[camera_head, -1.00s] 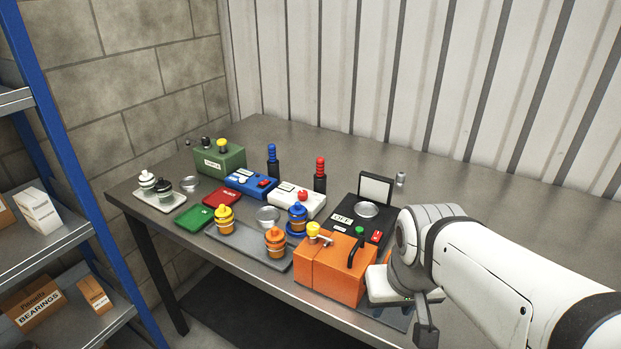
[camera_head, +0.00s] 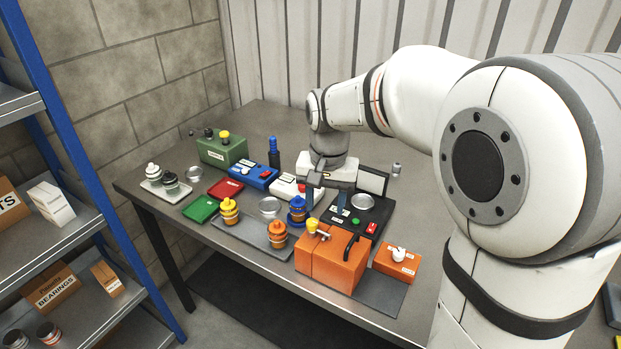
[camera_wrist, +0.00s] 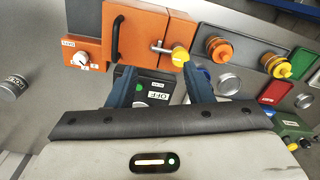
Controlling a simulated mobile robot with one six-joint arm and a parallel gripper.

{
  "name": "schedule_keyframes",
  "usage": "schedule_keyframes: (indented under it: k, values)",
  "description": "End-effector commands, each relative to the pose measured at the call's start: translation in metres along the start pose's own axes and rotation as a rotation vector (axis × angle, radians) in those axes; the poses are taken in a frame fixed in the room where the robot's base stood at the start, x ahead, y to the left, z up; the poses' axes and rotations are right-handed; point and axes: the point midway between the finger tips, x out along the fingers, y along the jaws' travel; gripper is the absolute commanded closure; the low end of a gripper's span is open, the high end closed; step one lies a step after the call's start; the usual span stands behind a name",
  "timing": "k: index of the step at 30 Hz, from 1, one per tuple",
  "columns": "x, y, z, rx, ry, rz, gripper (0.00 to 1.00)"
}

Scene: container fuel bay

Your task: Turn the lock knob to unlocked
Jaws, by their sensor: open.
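A small orange box (camera_head: 383,265) with a white knob (camera_head: 399,253) and small white labels stands on the table, right of the larger orange cabinet (camera_head: 335,265). I take this to be the lock knob; its labels are too small to read. In the wrist view the white knob (camera_wrist: 80,59) is at upper left, beside the cabinet (camera_wrist: 140,38). My gripper (camera_head: 325,205) is open and empty, pointing down over the black panel behind the cabinet, apart from the knob. In the wrist view my gripper (camera_wrist: 160,88) shows two blue fingers spread over the panel.
The black panel (camera_head: 352,222) has a green button, red switch and round dish. Orange and yellow containers stand on a grey tray (camera_head: 250,240). A blue-topped lever (camera_head: 273,150) stands behind. The table's right side looks clear.

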Motion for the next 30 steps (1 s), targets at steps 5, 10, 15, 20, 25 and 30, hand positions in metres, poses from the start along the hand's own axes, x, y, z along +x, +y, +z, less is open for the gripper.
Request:
schedule_keyframes:
  k: [5,10,15,20,25,30]
  values:
    - [-0.003,-0.026,-0.02,0.044,-0.03,0.015,0.54]
    - [0.005,-0.033,-0.025,0.059,-0.038,0.02,0.54]
    - [0.03,-0.032,-0.023,0.059,-0.04,0.021,0.54]
    - [0.055,-0.031,-0.022,0.059,-0.039,0.02,0.54]
    - [0.072,-0.031,-0.022,0.059,-0.037,0.019,0.54]
    - [0.077,-0.03,-0.022,0.059,-0.036,0.019,0.54]
